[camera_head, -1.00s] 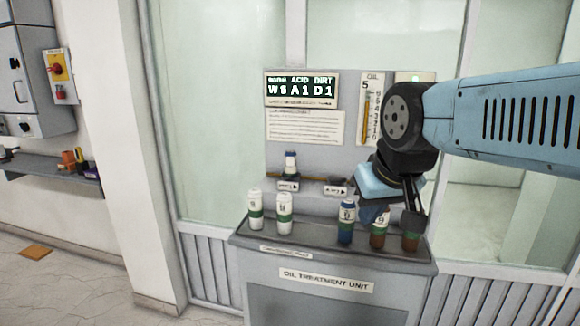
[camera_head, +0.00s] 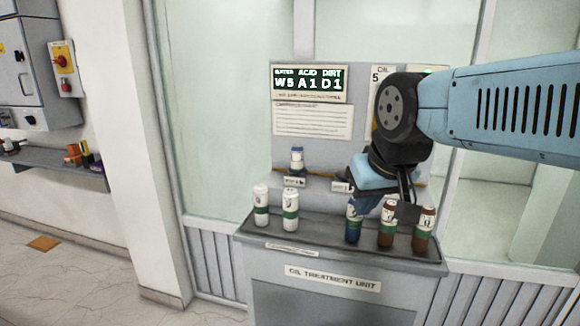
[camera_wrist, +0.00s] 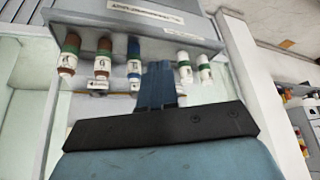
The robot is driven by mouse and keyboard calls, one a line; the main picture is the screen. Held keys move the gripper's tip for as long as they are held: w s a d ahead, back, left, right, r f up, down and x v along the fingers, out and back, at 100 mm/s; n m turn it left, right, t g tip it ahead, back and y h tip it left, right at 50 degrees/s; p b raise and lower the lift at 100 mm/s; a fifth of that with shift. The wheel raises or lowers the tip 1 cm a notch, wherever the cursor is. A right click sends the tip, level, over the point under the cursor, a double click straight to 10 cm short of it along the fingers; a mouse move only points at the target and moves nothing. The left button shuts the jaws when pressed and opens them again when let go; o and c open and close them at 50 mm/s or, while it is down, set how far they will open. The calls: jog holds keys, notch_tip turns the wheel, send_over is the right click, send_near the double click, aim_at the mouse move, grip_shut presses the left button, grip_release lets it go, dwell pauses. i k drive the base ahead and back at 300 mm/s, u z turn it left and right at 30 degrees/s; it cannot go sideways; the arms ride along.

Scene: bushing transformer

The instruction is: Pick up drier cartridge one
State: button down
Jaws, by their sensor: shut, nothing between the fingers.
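Several cartridges stand in a row on the unit's shelf: two white ones with green bands, the left one (camera_head: 261,206) and its neighbour (camera_head: 290,210), a blue one (camera_head: 353,224), and two brown ones, (camera_head: 387,232) and (camera_head: 423,232). Their labels are too small to read, so I cannot tell which is drier cartridge one. In the wrist view, my gripper (camera_wrist: 158,70) shows between the blue cartridge (camera_wrist: 134,60) and the white ones (camera_wrist: 184,68).
The oil treatment unit (camera_head: 330,255) has a display (camera_head: 307,83) on its back panel. A side shelf (camera_head: 50,155) and wall boxes stand at left. The left floor is mostly clear.

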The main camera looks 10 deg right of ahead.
aim_at(296, 167)
jog(key=u, duration=1.6)
jog(key=i, duration=0.1)
jog(key=z, duration=3.15)
jog(key=k, duration=1.25)
jog(key=u, duration=0.6)
jog(key=i, duration=1.05)
jog(key=u, duration=0.1)
